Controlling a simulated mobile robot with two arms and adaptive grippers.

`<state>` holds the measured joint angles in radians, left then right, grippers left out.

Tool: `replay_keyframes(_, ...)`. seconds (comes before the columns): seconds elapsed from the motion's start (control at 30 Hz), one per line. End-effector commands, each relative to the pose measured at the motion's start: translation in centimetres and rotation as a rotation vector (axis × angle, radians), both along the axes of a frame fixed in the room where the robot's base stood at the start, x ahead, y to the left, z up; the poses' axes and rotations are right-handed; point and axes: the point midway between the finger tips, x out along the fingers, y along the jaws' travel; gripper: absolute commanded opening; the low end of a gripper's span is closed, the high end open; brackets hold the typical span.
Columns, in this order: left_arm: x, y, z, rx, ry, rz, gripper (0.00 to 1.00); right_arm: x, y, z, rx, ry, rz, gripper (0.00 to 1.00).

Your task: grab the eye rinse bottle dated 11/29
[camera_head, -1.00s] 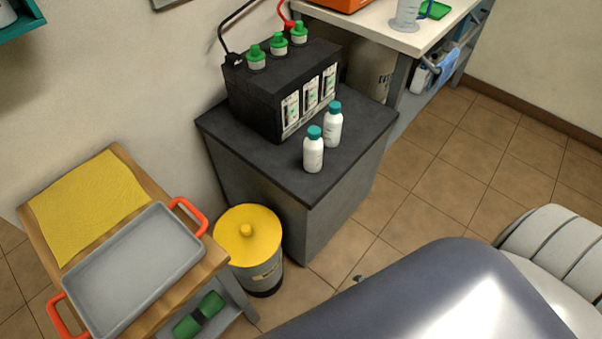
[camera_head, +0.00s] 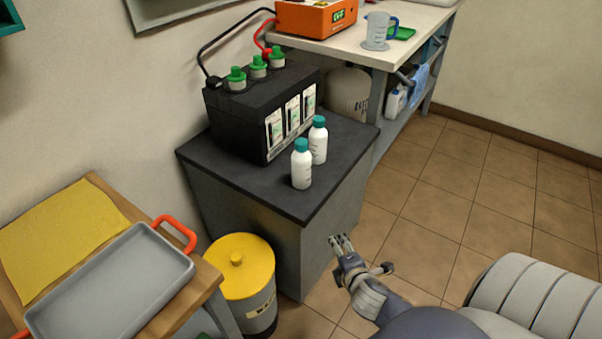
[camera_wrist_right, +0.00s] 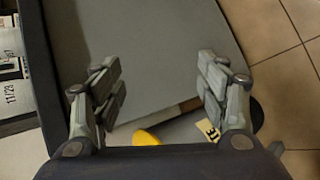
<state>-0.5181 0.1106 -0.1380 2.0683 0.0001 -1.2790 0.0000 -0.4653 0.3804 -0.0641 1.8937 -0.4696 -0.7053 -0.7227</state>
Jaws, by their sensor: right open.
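Two white bottles with teal caps stand upright on the dark cabinet top, in front of the battery: a nearer one (camera_head: 301,168) and one behind it to the right (camera_head: 318,143). Their dates are too small to read in the head view. My right gripper (camera_head: 341,241) is low beside the cabinet's right face, below and right of the bottles. In the right wrist view it (camera_wrist_right: 158,75) is open, with nothing between its fingers. White printed panels (camera_wrist_right: 12,95) at that view's left edge include one reading 11/29; I cannot tell what they belong to. My left gripper is not in view.
The black battery (camera_head: 258,115) with green caps and cables stands behind the bottles on the cabinet (camera_head: 215,168). A yellow-lidded bin (camera_head: 240,262) and a grey tray (camera_head: 110,285) are at left. A bench (camera_head: 375,52) stands behind. Floor at right is clear.

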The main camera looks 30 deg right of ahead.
Motion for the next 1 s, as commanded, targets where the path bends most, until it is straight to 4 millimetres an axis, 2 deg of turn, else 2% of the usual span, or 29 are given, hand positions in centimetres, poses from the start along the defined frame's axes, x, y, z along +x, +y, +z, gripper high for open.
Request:
replay_keyframes(0.17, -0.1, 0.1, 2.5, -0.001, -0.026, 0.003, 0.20, 3.1, -1.1, 5.8, -0.312, -0.095, 0.186, 0.68)
replay_keyframes(0.3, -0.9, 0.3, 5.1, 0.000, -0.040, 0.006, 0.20, 5.4, -1.2, 12.2, -0.688, -0.166, 0.375, 0.68)
replay_keyframes(0.4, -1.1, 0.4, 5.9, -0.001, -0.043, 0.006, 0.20, 6.9, -0.8, 15.2, -0.988, -0.184, 0.530, 0.68)
replay_keyframes(0.5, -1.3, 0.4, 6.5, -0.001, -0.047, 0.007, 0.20, 7.9, 0.1, 17.2, -1.229, -0.195, 0.642, 0.68)
replay_keyframes(0.6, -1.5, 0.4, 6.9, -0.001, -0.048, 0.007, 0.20, 8.3, 0.7, 18.4, -1.383, -0.198, 0.709, 0.68)
replay_keyframes(0.7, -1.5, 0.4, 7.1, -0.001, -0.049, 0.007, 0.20, 8.7, 1.0, 18.8, -1.451, -0.198, 0.737, 0.68)
replay_keyframes(1.0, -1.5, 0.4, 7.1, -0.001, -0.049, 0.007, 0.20, 12.2, 0.8, 19.0, -1.458, -0.199, 0.737, 0.68)
